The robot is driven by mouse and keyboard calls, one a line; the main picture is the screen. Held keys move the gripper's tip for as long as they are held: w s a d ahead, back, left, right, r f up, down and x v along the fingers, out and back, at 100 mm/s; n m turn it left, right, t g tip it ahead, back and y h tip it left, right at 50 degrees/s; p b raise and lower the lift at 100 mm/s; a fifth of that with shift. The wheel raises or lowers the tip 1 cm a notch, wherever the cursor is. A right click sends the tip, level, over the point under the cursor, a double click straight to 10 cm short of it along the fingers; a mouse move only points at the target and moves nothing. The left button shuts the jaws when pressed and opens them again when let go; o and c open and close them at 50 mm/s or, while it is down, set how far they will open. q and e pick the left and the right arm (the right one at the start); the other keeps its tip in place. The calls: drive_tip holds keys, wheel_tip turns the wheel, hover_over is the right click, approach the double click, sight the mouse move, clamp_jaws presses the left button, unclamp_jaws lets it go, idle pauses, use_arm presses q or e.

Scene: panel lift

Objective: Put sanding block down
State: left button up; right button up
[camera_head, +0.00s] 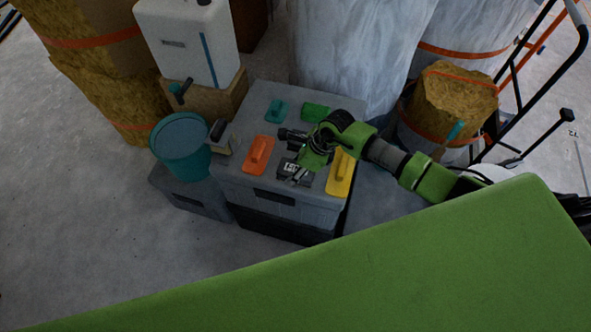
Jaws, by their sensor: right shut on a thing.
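My right gripper (294,157) is over the middle of the grey toolbox lid (227,166), its arm coming in from the right. It is shut on the sanding block, which is hard to make out among the dark fingers. A dark patch with white lettering (291,167) shows at the fingers; I cannot tell whether it belongs to the block or the lid. I cannot tell whether the block touches the lid. My left gripper is out of view.
An orange float (258,154) lies left of the gripper and a yellow float (341,173) right. A teal piece (277,110) and a green piece (315,112) lie behind. A teal bucket (181,140) and a brush (221,136) are left. Wrapped rolls (345,50) stand behind.

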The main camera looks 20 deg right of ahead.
drive_tip(key=shift+f+b, duration=0.25)
drive_tip(key=shift+b, duration=0.05)
drive_tip(key=o, duration=1.1)
drive_tip(key=shift+r, duration=0.1)
drive_tip(key=p+v, duration=1.1)
drive_tip(key=v, duration=0.2)
drive_tip(key=shift+s+r+p, duration=0.1)
drive_tip(key=shift+r+p, duration=0.25)
drive_tip(key=shift+r, duration=0.05)
